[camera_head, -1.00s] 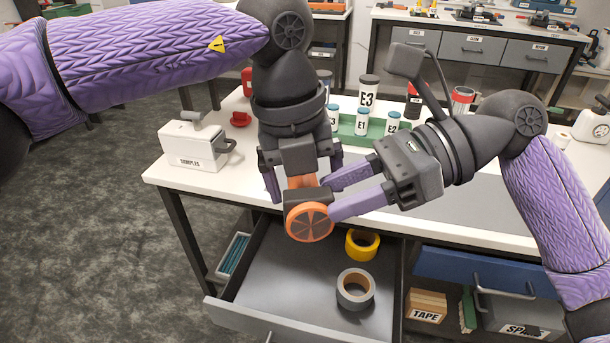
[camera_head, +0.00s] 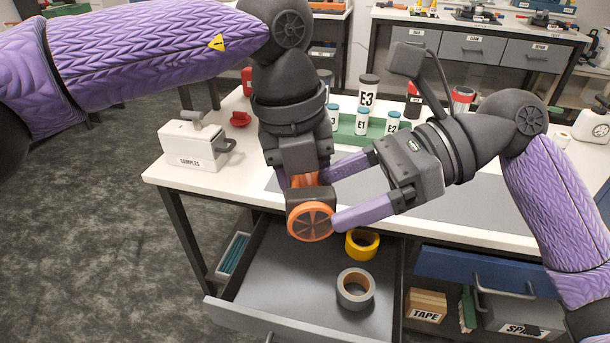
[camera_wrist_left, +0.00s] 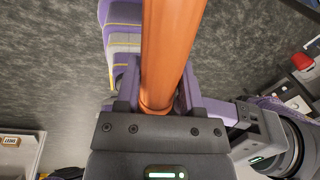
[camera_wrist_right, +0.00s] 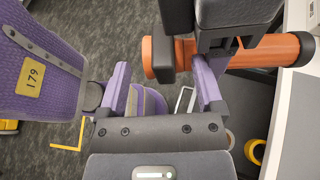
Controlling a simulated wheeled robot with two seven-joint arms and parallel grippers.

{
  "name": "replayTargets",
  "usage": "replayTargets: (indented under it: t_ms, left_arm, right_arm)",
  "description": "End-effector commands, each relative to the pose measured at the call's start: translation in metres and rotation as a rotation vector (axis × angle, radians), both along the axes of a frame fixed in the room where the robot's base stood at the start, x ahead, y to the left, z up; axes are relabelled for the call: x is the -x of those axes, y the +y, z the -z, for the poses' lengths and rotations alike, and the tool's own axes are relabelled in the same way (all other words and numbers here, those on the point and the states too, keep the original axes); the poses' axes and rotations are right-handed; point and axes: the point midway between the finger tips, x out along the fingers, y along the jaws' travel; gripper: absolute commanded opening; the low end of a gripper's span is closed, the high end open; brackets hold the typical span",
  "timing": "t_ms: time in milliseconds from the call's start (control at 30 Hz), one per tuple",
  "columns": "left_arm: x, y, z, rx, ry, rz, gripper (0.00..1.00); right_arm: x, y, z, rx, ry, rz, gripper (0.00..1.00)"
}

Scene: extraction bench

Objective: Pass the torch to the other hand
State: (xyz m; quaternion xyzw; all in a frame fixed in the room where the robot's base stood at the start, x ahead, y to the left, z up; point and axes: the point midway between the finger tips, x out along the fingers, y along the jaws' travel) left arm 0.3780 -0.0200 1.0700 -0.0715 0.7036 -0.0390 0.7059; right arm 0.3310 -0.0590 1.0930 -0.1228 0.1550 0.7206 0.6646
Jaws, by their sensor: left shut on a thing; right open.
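The torch is orange with a black collar behind its round ribbed orange end (camera_head: 311,221), which faces the head camera. My left gripper (camera_head: 302,180) comes down from above and is shut on the torch body; in the left wrist view the orange body (camera_wrist_left: 172,50) stands between its purple fingers. My right gripper (camera_head: 347,190) is open beside the torch, its purple fingers spread with one near the round end. In the right wrist view the torch (camera_wrist_right: 265,52) lies across the fingertips, partly hidden by the left gripper; contact there is unclear.
Below is an open grey drawer (camera_head: 280,285) with yellow tape (camera_head: 362,244) and grey tape (camera_head: 355,289). The white bench (camera_head: 175,180) carries a SAMPLES box (camera_head: 193,146), a red cup (camera_head: 239,119) and a green rack (camera_head: 350,137) of labelled vials behind the grippers.

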Motion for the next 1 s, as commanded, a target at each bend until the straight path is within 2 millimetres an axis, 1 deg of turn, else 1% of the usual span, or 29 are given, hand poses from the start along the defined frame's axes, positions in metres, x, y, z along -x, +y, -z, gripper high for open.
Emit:
replayTargets:
  t_ms: [67, 167, 300, 400, 533, 567, 633, 667, 767, 800, 833, 867, 900, 967, 1000]
  left_arm:
    - [0.0, 0.0, 0.0, 0.0, 0.0, 0.0, 0.0]
    - [0.0, 0.0, 0.0, -0.001, 0.0, 0.0, 0.0]
    - [0.0, 0.0, 0.0, -0.001, 0.0, -0.001, 0.0]
    - [0.0, 0.0, 0.0, -0.001, -0.001, -0.001, 0.0]
    - [0.0, 0.001, 0.0, -0.001, -0.001, -0.001, 0.0]
    - [0.0, 0.001, 0.0, -0.001, -0.001, -0.001, 0.0]
    - [0.0, 0.001, 0.0, -0.001, -0.001, -0.001, 0.0]
    - [0.0, 0.001, 0.0, -0.001, -0.001, -0.001, 0.0]
    - [0.0, 0.001, 0.0, -0.001, -0.001, -0.001, 0.0]
    - [0.0, 0.001, 0.0, -0.001, -0.001, -0.001, 0.0]
    - [0.0, 0.001, 0.0, -0.001, -0.001, -0.001, 0.0]
    - [0.0, 0.001, 0.0, -0.001, -0.001, -0.001, 0.0]
    - [0.0, 0.001, 0.0, -0.001, -0.001, -0.001, 0.0]
    - [0.0, 0.001, 0.0, -0.001, -0.001, -0.001, 0.0]
    - [0.0, 0.001, 0.0, -0.001, -0.001, -0.001, 0.0]
  right_arm:
    - [-0.002, -0.009, -0.004, 0.0, -0.001, 0.005, 0.86]
    - [-0.004, -0.032, -0.014, 0.0, -0.002, 0.008, 0.86]
    - [-0.008, -0.069, -0.029, 0.0, 0.0, 0.008, 0.86]
    - [-0.009, -0.09, -0.038, -0.001, -0.001, 0.005, 0.86]
    - [-0.011, -0.106, -0.044, -0.001, 0.0, 0.002, 0.86]
    - [-0.012, -0.108, -0.043, -0.001, 0.002, 0.004, 0.86]
    - [-0.019, -0.108, -0.031, 0.006, 0.006, 0.014, 0.86]
    - [-0.024, -0.107, -0.021, 0.012, 0.009, 0.023, 0.86]
    - [-0.044, -0.101, 0.035, 0.057, 0.024, 0.061, 0.86]
    - [-0.051, -0.099, 0.065, 0.087, 0.031, 0.075, 0.86]
    - [-0.054, -0.097, 0.089, 0.113, 0.037, 0.082, 0.86]
    - [-0.055, -0.095, 0.112, 0.141, 0.042, 0.087, 0.86]
    - [-0.055, -0.093, 0.143, 0.178, 0.049, 0.089, 0.86]
    - [-0.049, -0.09, 0.189, 0.239, 0.061, 0.078, 0.86]
    - [-0.042, -0.088, 0.219, 0.28, 0.069, 0.066, 0.86]
